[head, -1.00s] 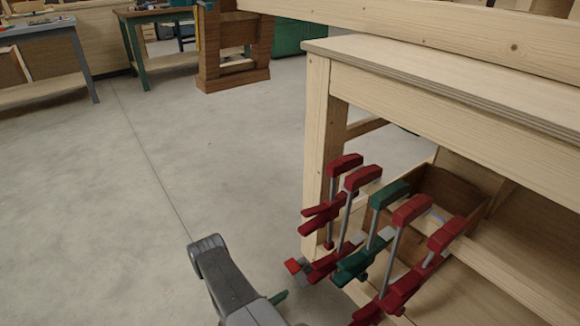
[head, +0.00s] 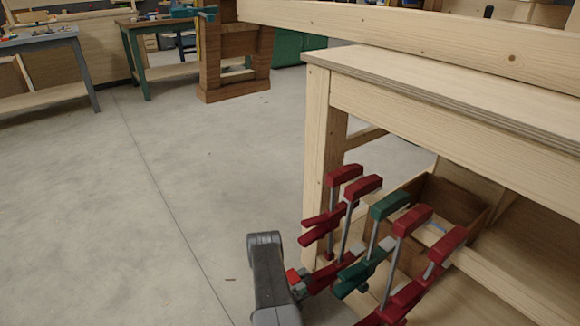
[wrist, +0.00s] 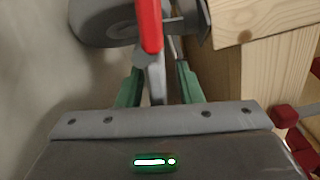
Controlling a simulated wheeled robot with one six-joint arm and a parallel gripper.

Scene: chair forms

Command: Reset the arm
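My arm's grey link shows at the bottom middle of the head view, left of the workbench leg. My gripper is hidden there. In the wrist view my gripper (wrist: 159,70) shows two green fingers standing apart, with a gap between them. A grey bar (wrist: 156,85) with a red part (wrist: 149,25) shows in line with that gap. I see no clear grip on it, and its distance from the fingers is hard to judge.
A pale wooden workbench (head: 425,100) stands at right. Several red and green clamps (head: 388,207) stand by its lower shelf, close to my arm, before a brown wooden box (head: 460,192). The concrete floor (head: 170,190) at left is clear. Other benches stand at the back.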

